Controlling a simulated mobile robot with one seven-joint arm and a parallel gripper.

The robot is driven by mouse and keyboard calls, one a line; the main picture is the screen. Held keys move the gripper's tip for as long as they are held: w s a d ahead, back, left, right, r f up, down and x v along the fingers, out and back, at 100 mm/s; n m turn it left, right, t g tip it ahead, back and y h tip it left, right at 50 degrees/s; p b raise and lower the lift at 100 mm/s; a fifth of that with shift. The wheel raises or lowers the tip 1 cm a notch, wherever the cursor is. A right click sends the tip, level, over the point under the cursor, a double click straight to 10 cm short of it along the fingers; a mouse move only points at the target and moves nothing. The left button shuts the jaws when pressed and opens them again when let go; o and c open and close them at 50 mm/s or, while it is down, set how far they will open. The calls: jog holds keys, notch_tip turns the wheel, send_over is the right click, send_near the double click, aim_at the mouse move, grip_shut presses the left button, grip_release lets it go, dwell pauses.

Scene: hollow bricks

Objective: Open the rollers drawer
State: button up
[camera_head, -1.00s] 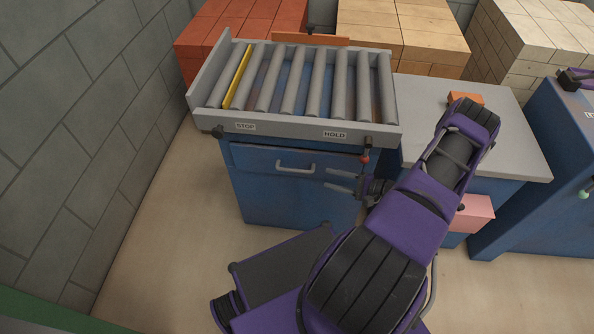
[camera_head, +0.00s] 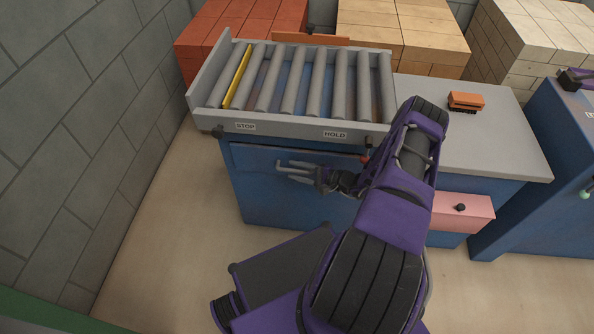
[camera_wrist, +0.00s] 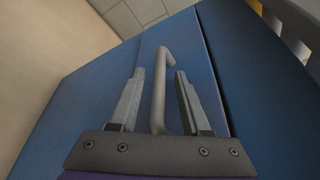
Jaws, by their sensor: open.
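The rollers drawer (camera_head: 245,158) is the blue front under the roller table (camera_head: 300,90); it looks shut. Its grey bar handle (camera_wrist: 159,85) lies between the two fingers of my gripper (camera_wrist: 160,88) in the wrist view. The fingers are apart, one on each side of the handle, and I see a gap on both sides. In the head view my gripper (camera_head: 284,171) is in front of the drawer and hides most of the handle.
A pink drawer (camera_head: 463,212) with a dark knob stands out from the cabinet at right. An orange brush-like object (camera_head: 466,101) lies on the grey worktop (camera_head: 490,140). A block wall (camera_head: 80,130) stands at left. Brick stacks (camera_head: 400,35) are behind.

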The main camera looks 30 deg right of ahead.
grip_shut()
dwell(1.3)
